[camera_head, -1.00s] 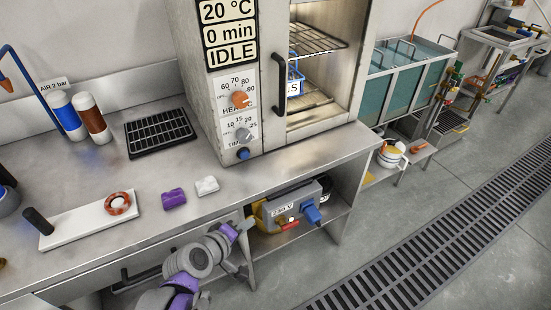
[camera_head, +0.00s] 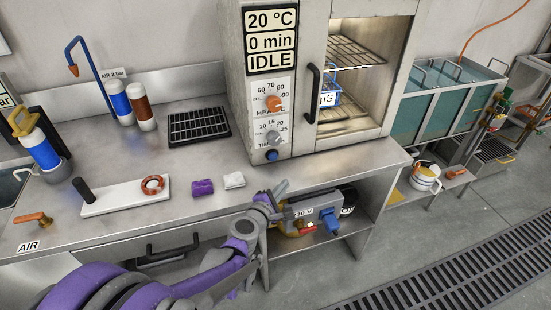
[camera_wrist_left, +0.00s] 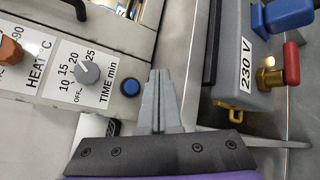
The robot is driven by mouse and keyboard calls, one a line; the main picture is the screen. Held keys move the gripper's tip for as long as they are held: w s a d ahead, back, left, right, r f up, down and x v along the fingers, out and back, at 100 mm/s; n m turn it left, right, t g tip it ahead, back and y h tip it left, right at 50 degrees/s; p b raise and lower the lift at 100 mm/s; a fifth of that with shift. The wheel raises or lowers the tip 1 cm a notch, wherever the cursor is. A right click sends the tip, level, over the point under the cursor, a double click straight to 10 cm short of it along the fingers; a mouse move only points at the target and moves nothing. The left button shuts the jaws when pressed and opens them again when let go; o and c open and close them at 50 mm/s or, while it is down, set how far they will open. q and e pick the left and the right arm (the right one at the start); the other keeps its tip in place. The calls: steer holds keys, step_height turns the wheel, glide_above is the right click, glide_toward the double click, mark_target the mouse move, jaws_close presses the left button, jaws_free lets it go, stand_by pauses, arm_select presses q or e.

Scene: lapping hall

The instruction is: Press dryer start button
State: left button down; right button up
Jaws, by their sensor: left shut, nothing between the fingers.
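The dryer (camera_head: 290,60) stands on the steel bench, and its display (camera_head: 271,40) reads 20 °C, 0 min, IDLE. Below the orange heat knob (camera_head: 273,103) and grey time knob (camera_head: 272,137) is a round blue button (camera_head: 272,155). In the left wrist view the blue button (camera_wrist_left: 131,87) is just left of my left gripper (camera_wrist_left: 161,74), with a visible gap in the picture. In the head view my left gripper (camera_head: 281,187) is shut and empty, at the bench's front edge below the button. My right gripper is not in view.
A purple block (camera_head: 202,187), a white block (camera_head: 234,180) and a black rack (camera_head: 199,124) lie on the bench. The dryer's black handle (camera_head: 313,93) sticks out.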

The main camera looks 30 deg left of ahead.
arm_select(q)
steer(key=shift+w+a, duration=0.1)
steer(key=shift+w+a, duration=1.4)
steer(key=shift+a, duration=0.2)
steer(key=shift+w+a, duration=1.35)
steer(key=shift+a, duration=0.25)
steer(key=shift+w+a, duration=0.1)
steer(key=shift+w+a, duration=0.2)
steer(key=shift+a, duration=0.05)
steer(key=shift+w+a, duration=0.3)
steer(key=shift+a, duration=0.05)
stand_by(0.4)
steer(key=shift+s+d, duration=0.1)
stand_by(0.3)
steer(key=shift+s+d, duration=0.5)
steer(key=shift+d, duration=0.1)
steer(key=shift+s+d, duration=1.65)
steer(key=shift+d, duration=0.25)
